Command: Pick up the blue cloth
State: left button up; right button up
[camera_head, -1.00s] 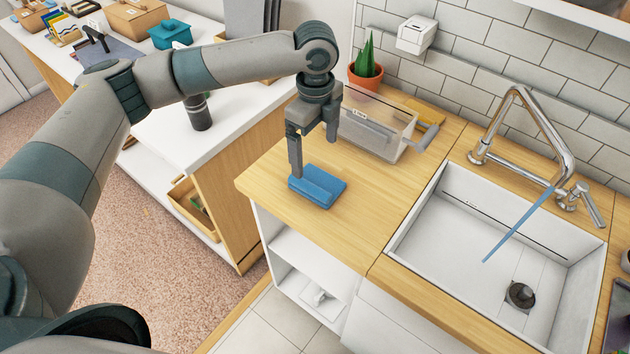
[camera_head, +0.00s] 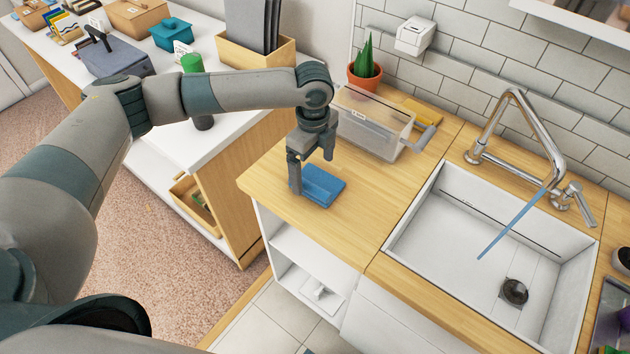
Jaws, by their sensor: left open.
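The blue cloth (camera_head: 323,185) lies folded on the wooden counter, left of the sink. My left gripper (camera_head: 312,176) points down over it with its jaws open. One finger reaches down at the cloth's left edge, and the other shows above its far side. I cannot tell whether either finger touches the cloth. My right gripper is not in view.
A clear lidded bin (camera_head: 372,125) stands just behind the cloth, with a potted plant (camera_head: 365,70) beyond it. The white sink (camera_head: 450,275) and its metal tap (camera_head: 553,150) are to the right. The counter (camera_head: 345,235) in front is bare.

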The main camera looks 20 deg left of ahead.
pick_arm(q)
jog(key=shift+f, duration=1.35)
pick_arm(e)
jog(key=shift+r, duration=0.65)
pick_arm(q)
jog(key=shift+c, duration=0.3)
jog(key=c, duration=1.1)
jog(key=shift+r, duration=0.15)
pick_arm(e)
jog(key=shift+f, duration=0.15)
pick_arm(q)
notch_tip(320, 180, up, 4)
jog(key=shift+f+b, duration=0.2)
jog(key=shift+b, duration=0.75)
jog(key=s+d+r+b, duration=0.1)
jog(key=d+r, duration=0.1)
jog(key=d, duration=0.1)
jog(key=d+r+b, duration=0.1)
jog(key=d+r, duration=0.1)
jog(key=d, duration=0.2)
jog(key=s+d+r+b, duration=0.1)
jog(key=d+r, duration=0.2)
jog(key=d, duration=0.1)
jog(key=shift+s+d+r+b, duration=0.1)
jog(key=shift+s+b, duration=0.2)
jog(key=shift+s, duration=0.05)
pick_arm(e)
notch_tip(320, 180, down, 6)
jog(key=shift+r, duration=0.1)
